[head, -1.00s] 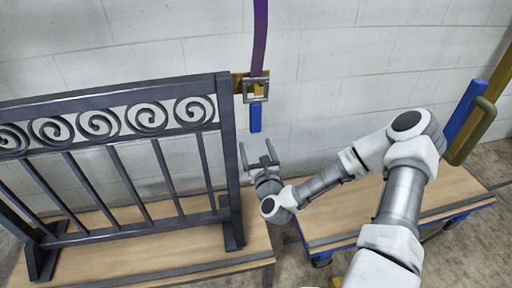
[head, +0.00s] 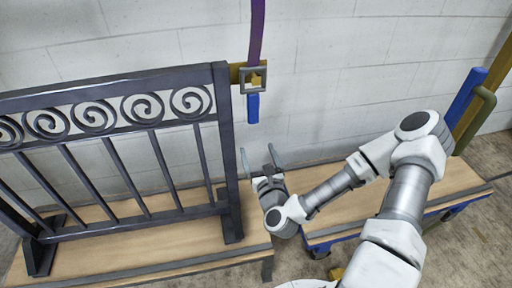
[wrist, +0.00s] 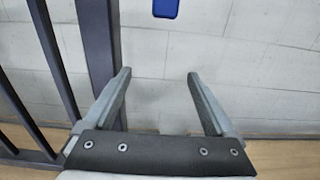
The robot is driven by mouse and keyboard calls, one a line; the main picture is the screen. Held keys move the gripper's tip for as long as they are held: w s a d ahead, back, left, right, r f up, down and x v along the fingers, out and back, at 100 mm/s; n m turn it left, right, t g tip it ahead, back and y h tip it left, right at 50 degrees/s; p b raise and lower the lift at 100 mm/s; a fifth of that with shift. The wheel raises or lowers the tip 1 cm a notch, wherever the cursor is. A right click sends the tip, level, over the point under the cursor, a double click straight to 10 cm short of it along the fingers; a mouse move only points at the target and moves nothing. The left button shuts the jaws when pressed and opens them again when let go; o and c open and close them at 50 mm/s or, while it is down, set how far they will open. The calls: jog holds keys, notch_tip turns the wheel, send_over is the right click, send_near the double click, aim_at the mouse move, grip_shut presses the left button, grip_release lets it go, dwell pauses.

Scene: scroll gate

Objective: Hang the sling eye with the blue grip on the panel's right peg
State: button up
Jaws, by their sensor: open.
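The sling eye is a square grey metal frame (head: 242,80) at the end of a purple strap (head: 257,30). Its blue grip (head: 253,108) hangs straight below it, and the grip's lower end shows at the top of the wrist view (wrist: 165,8). The eye is at the upper right corner of the dark scroll panel (head: 226,130). A yellow peg (head: 257,82) shows inside the eye's opening; how deeply it sits through cannot be told. My gripper (head: 261,158) is open and empty below the grip, apart from it, right of the panel's right post.
The panel stands on a wooden bench (head: 150,250). A second wooden-topped bench (head: 425,197) stands to the right, partly behind my arm. A blue post (head: 465,95) with a green handle (head: 478,120) is at far right. A white block wall is behind.

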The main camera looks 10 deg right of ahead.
jog(key=s+p, duration=0.3)
jog(key=s, duration=0.2)
jog(key=shift+s, duration=0.2)
dwell(1.5)
